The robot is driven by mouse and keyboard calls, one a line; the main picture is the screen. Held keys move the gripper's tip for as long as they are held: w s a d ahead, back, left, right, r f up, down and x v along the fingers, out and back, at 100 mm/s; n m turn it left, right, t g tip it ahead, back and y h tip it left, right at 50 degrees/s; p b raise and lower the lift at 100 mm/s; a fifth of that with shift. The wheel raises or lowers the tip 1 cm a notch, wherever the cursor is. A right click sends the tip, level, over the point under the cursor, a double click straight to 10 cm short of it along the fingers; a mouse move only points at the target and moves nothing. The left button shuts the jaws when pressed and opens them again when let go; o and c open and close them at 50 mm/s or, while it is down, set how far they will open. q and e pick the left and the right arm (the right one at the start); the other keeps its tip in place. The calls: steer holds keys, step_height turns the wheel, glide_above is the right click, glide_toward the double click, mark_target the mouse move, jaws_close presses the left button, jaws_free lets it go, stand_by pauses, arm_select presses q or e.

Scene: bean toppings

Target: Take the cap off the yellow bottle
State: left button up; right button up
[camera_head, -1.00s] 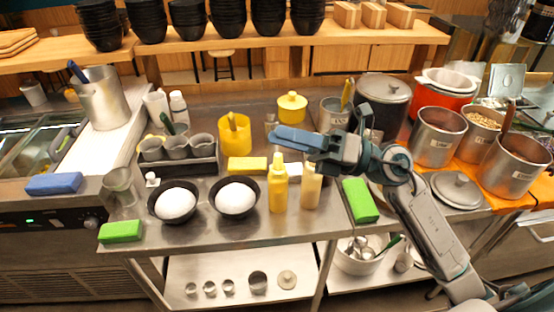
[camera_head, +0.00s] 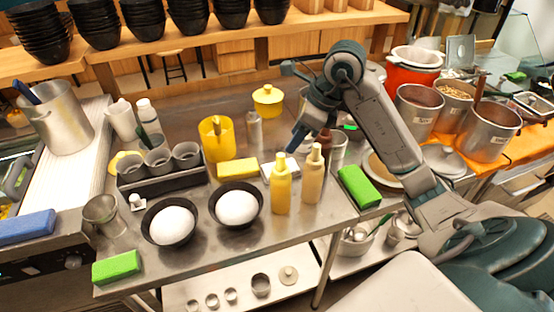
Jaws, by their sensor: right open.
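The yellow bottle (camera_head: 281,190) stands upright near the front of the steel counter, with its pointed yellow cap (camera_head: 281,161) on top. A beige bottle (camera_head: 312,180) with a similar top stands just to its right. My right gripper (camera_head: 294,142) points down and left, its blue fingertips slightly above and to the right of the yellow cap in the picture. It appears apart from the cap and holds nothing that I can see. It is open, though the gap between its fingers is hard to see. My left gripper is not in view.
Two black bowls with white contents (camera_head: 170,222) (camera_head: 237,206) stand left of the bottle. A yellow sponge (camera_head: 238,168) lies behind it, and a green sponge (camera_head: 359,187) lies to the right. A yellow cup (camera_head: 216,140) and yellow pot (camera_head: 268,101) stand farther back.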

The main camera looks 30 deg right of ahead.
mark_target(281, 154)
steer(key=x, duration=0.7)
steer(key=shift+s+a+b, duration=0.1)
steer(key=shift+a+b, duration=0.25)
steer(key=shift+a, duration=0.05)
steer(key=shift+w+a+f, duration=0.1)
steer(key=shift+w+f, duration=0.1)
steer(key=shift+w, duration=0.05)
steer(key=c, duration=0.8)
